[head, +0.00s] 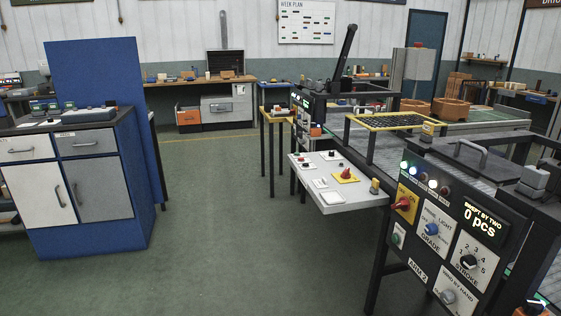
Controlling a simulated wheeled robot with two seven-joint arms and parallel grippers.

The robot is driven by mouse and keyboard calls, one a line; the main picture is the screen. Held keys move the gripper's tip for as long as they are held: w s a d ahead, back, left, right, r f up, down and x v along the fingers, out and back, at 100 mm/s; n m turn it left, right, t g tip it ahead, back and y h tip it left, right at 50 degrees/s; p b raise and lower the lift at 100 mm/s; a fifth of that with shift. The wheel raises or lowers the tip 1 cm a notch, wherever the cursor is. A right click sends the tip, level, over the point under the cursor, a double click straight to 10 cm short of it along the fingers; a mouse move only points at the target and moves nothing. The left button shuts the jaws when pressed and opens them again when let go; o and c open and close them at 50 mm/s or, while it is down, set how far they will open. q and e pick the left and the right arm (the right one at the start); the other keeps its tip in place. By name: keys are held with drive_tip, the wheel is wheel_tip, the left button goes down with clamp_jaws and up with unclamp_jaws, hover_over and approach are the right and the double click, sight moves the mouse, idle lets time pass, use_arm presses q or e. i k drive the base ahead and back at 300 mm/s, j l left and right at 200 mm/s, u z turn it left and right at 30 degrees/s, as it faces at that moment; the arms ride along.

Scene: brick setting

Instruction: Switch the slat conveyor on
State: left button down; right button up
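A conveyor bed (380,165) runs behind a dark control panel (411,264) on the right; I cannot make out its slats clearly. Which control belongs to the slat conveyor is unclear.
A second control panel (302,119) stands farther back. A blue cabinet (88,235) with grey and white fronts stands at the left, beside a tall blue panel (97,75). A workbench (199,82) lines the back wall. The green floor (215,220) between cabinet and machine is clear.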

sight(345, 174)
drive_tip(key=i+z, duration=0.1)
drive_tip(key=i, duration=0.35)
drive_tip(key=i+j+z, duration=0.1)
drive_tip(key=i, duration=0.4)
drive_tip(key=i+j+z, duration=0.1)
drive_tip(key=i, duration=0.35)
drive_tip(key=i+j+z, duration=0.15)
drive_tip(key=i, duration=0.3)
drive_tip(key=i+j+z, duration=0.2)
drive_tip(key=i+z, duration=0.15)
drive_tip(key=i+j+z, duration=0.75)
